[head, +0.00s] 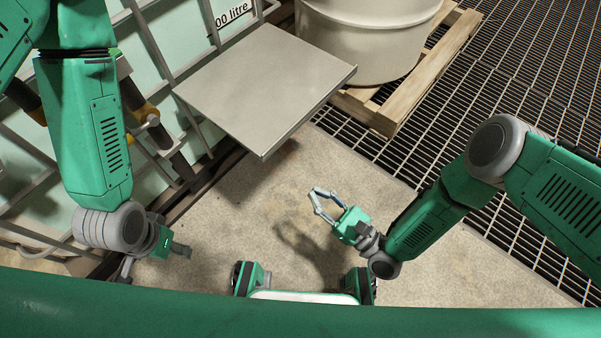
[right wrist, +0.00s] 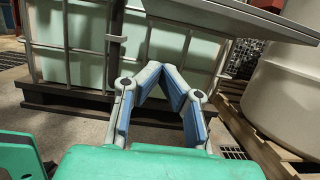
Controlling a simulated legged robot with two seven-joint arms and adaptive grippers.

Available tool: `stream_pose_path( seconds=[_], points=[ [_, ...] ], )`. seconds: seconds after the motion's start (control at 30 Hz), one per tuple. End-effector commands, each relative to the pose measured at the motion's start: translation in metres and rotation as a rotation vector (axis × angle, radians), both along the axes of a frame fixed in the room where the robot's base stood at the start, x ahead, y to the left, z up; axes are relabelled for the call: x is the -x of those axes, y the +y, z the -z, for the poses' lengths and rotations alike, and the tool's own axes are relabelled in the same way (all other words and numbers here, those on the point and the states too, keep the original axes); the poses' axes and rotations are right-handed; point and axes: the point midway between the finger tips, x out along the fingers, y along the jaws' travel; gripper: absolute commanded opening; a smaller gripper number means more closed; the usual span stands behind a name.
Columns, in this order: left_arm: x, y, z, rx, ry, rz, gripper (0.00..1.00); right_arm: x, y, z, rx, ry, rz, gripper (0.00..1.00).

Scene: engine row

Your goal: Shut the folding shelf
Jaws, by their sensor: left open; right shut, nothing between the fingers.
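The folding shelf (head: 265,85) is a flat grey panel standing out level from the caged tank's side, at the upper middle of the head view. Its edge and underside (right wrist: 235,16) cross the top right of the right wrist view. My right gripper (head: 320,193) is shut and empty, in front of the shelf's near corner and apart from it. Its fingertips meet in the right wrist view (right wrist: 163,70), below the shelf. My left gripper (head: 157,262) is open and empty at the lower left, away from the shelf. The shelf's hinge and supports are not clearly visible.
The caged tank (head: 192,40) stands at left behind the shelf. A pale drum (head: 365,45) on a wooden pallet (head: 432,72) stands just beyond the shelf, to the right. Dark floor grating (head: 530,60) lies at right. The concrete floor (head: 245,210) before the shelf is clear.

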Motion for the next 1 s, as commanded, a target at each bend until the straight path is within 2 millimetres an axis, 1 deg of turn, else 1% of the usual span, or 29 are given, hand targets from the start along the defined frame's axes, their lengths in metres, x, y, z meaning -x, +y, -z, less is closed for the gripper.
stream_pose_path(
  seconds=[0.17, 0.4, 0.53, 0.6, 0.7, 0.83, 1.0],
  points=[
    [0.000, 0.000, 0.004, -0.001, 0.000, -0.001, 0.49, -0.013, 0.021, -0.007, 0.002, -0.002, -0.003, 0.00],
    [0.000, 0.001, 0.017, -0.001, 0.000, -0.001, 0.49, -0.043, 0.060, -0.019, -0.002, -0.003, -0.004, 0.00],
    [0.000, 0.001, 0.023, -0.001, 0.000, -0.001, 0.49, -0.057, 0.079, -0.026, -0.004, -0.004, -0.003, 0.00],
    [0.000, 0.000, 0.020, 0.000, 0.001, -0.001, 0.49, -0.056, 0.076, -0.041, -0.003, 0.001, -0.003, 0.00],
    [0.000, 0.000, 0.021, 0.000, 0.000, -0.001, 0.49, -0.056, 0.076, -0.054, 0.000, 0.000, -0.002, 0.00],
    [0.000, 0.000, 0.022, 0.000, 0.000, -0.001, 0.49, -0.056, 0.077, -0.063, 0.001, 0.000, -0.002, 0.00],
    [0.000, 0.001, 0.022, 0.000, 0.000, -0.001, 0.49, -0.055, 0.076, -0.066, 0.002, 0.001, -0.001, 0.00]
  ],
)
